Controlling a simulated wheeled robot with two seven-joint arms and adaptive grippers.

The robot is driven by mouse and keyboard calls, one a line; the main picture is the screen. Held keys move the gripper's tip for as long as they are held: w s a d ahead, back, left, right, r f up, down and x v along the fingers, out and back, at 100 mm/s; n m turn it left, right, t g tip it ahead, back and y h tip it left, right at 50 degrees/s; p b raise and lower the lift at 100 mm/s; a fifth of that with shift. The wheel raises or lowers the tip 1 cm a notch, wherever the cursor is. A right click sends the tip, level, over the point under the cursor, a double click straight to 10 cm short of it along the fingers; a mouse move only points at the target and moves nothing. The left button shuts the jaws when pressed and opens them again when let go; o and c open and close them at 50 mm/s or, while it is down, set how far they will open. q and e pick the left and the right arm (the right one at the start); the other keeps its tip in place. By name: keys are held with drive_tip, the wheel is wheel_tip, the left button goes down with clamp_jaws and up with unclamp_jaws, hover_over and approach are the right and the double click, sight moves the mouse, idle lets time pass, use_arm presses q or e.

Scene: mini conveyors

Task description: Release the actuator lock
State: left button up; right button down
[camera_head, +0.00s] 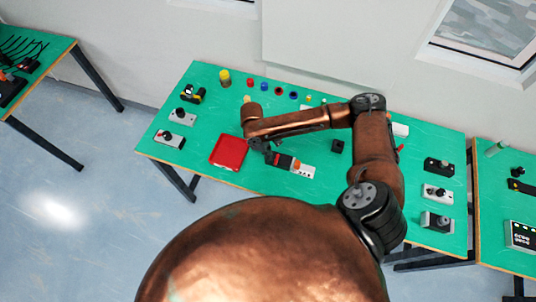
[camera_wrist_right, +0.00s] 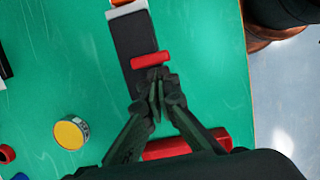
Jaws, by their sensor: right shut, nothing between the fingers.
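A long device with a dark body and a white end (camera_head: 305,172) lies on the green table; the dark body (camera_wrist_right: 132,35) also shows in the right wrist view. A red bar (camera_wrist_right: 150,60) sits across the dark body and looks like the actuator lock; I cannot tell its position for sure. My right gripper (camera_wrist_right: 156,100) is shut and empty, its fingertips just short of the red bar, over the near end of the dark body. In the head view the right gripper (camera_head: 268,154) is small, beside the device. I cannot tell whether it touches. My left gripper is not in view.
A red tray (camera_head: 229,152) lies left of the device, partly behind my gripper in the right wrist view (camera_wrist_right: 168,149). A yellow-topped cylinder (camera_wrist_right: 71,133) stands nearby. Small switch boxes (camera_head: 170,138) line the left side and several more (camera_head: 437,194) the right.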

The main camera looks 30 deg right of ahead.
use_arm(q)
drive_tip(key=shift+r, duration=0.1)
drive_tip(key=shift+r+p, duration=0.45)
drive_tip(key=shift+p, duration=0.05)
